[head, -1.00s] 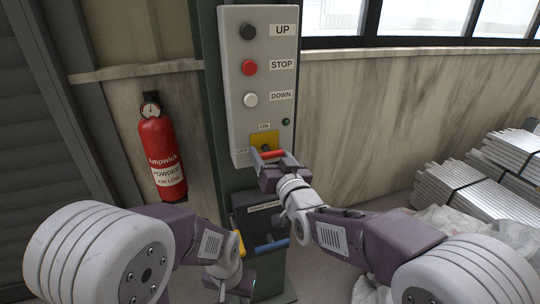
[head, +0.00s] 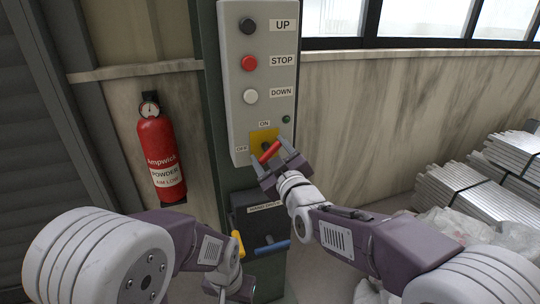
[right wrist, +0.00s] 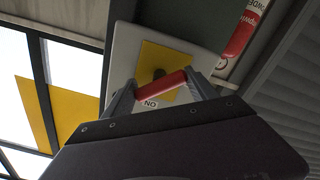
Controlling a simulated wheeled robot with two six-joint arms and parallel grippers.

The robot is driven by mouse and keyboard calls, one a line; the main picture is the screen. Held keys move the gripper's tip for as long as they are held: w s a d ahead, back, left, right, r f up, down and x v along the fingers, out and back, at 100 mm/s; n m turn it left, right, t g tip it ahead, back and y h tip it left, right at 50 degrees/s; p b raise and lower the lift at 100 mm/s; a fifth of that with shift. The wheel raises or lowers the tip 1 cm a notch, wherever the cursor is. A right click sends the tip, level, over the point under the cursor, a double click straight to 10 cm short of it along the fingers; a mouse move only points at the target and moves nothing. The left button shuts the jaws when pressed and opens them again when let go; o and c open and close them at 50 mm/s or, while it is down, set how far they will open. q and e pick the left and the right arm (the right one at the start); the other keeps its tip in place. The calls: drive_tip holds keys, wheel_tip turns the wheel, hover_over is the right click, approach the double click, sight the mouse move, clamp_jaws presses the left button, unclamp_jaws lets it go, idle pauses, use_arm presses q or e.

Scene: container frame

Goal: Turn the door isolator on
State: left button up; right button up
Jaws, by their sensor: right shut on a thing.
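The door isolator is a red handle (head: 270,152) on a yellow plate (head: 262,136) at the bottom of a grey control panel (head: 235,100). An ON label (head: 264,124) is above it and an OFF label (head: 241,149) is to its left. The handle is tilted, right end higher. My right gripper (head: 272,160) is shut on the handle, one finger at each end; the right wrist view shows the handle (right wrist: 162,84) between the fingers. My left gripper (head: 238,288) is low, at the bottom of the head view, and its fingers are not clear.
A dark box (head: 245,222) with a blue handle (head: 272,247) is below. A fire extinguisher (head: 160,155) hangs left; metal bars (head: 470,190) lie right.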

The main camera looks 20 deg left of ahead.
drive_tip(key=n, duration=0.4)
drive_tip(key=shift+n, duration=0.3)
drive_tip(key=shift+f+n, duration=0.1)
drive_tip(key=shift+n, duration=2.1)
drive_tip(key=o, duration=1.3)
drive_tip(key=shift+o, duration=0.2)
drive_tip(key=v, duration=0.9)
drive_tip(key=shift+b, duration=0.3)
